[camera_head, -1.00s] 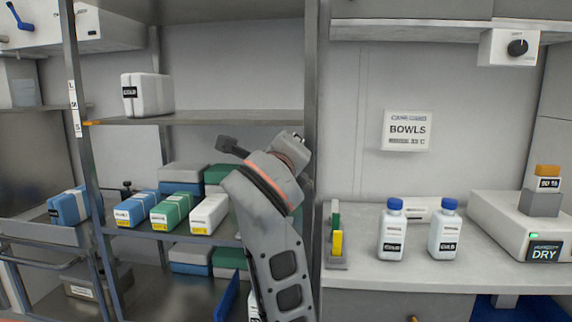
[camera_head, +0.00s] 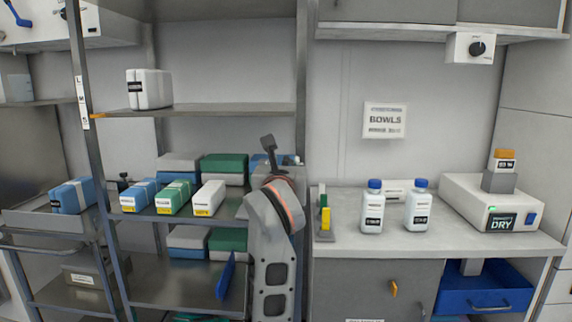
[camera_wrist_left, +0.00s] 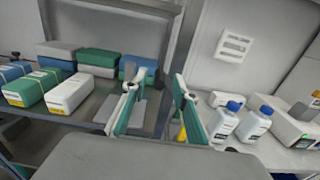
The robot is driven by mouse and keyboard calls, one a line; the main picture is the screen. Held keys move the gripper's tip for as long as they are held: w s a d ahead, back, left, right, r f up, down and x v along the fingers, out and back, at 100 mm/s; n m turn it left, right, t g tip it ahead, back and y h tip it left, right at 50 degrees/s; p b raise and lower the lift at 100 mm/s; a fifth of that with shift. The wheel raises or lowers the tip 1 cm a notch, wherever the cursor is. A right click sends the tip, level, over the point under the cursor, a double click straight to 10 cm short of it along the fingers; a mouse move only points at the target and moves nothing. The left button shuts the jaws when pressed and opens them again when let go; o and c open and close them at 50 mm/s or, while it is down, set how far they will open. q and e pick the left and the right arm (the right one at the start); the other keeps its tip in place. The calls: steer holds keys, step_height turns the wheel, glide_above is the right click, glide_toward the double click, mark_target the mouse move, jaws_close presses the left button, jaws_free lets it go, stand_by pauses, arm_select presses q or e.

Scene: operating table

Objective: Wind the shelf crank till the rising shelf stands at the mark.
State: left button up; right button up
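The rising shelf (camera_head: 215,109) carries a white pack (camera_head: 149,89) and has an orange pointer (camera_head: 103,115) at its left end. The scale (camera_head: 82,102) on the left post reads L, M, S; the pointer sits between M and S, nearer S. A small black knob (camera_head: 124,180) by the left post, above the lower shelf, may be the crank; I cannot tell. My left arm stands before the right post, far right of that knob. In the left wrist view my left gripper (camera_wrist_left: 155,82) is open with nothing seen between its fingers. My right gripper is not in view.
Several blue, green and white packs (camera_head: 208,198) fill the lower shelf (camera_head: 155,222). Right, the bench (camera_head: 440,245) holds two blue-capped bottles (camera_head: 373,208) and a dryer box (camera_head: 495,203). A blue drawer (camera_head: 480,295) stands open below.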

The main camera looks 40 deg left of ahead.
arm_select(q)
steer(key=shift+x, duration=0.95)
steer(key=shift+c, duration=0.5)
